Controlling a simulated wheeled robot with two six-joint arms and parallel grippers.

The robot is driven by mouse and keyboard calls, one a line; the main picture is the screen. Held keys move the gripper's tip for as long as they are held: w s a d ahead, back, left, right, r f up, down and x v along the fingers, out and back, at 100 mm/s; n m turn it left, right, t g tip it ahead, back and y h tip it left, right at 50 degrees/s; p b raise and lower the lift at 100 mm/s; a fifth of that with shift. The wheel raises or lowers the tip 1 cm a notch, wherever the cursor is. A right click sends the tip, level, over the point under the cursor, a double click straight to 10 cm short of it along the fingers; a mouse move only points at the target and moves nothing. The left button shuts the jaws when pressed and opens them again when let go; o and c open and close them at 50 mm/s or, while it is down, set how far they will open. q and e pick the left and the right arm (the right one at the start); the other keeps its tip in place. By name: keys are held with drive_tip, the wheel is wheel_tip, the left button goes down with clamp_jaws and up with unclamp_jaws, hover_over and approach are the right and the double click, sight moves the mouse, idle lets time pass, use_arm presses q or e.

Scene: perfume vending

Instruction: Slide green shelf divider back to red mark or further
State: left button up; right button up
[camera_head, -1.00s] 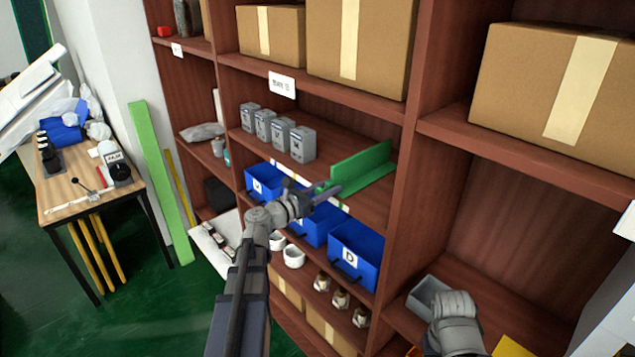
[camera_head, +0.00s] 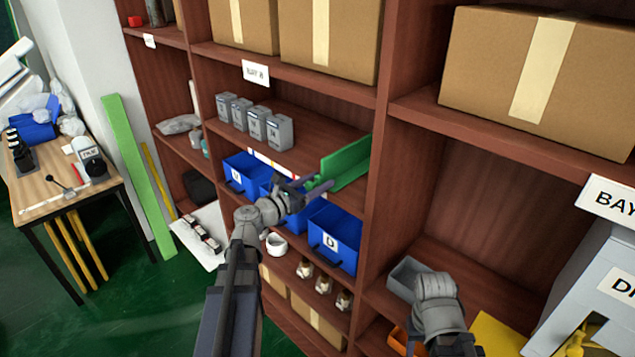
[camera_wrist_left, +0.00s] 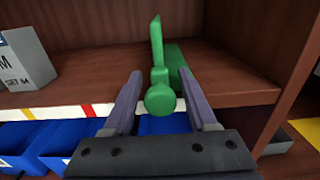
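The green shelf divider (camera_head: 347,160) stands upright near the right end of a brown shelf, by the upright post. Its round green knob (camera_wrist_left: 160,100) faces me at the shelf's front edge. My left gripper (camera_head: 312,183) is at that front edge; in the left wrist view its two fingers (camera_wrist_left: 160,95) are open, one on each side of the knob, with visible gaps. A red mark (camera_wrist_left: 88,111) is on the white front-edge strip, left of the divider. My right gripper (camera_head: 437,298) is by a lower right shelf; its fingertips do not show clearly.
Several grey boxes (camera_head: 255,122) stand on the divider's shelf, further left, with bare shelf between. Blue bins (camera_head: 335,235) sit below. The shelf above holds cardboard boxes (camera_head: 330,40). A grey bin (camera_head: 405,276) is close to my right gripper.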

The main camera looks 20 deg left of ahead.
use_arm(q)
drive_tip(key=shift+o, duration=0.2)
drive_tip(key=shift+v, duration=3.95)
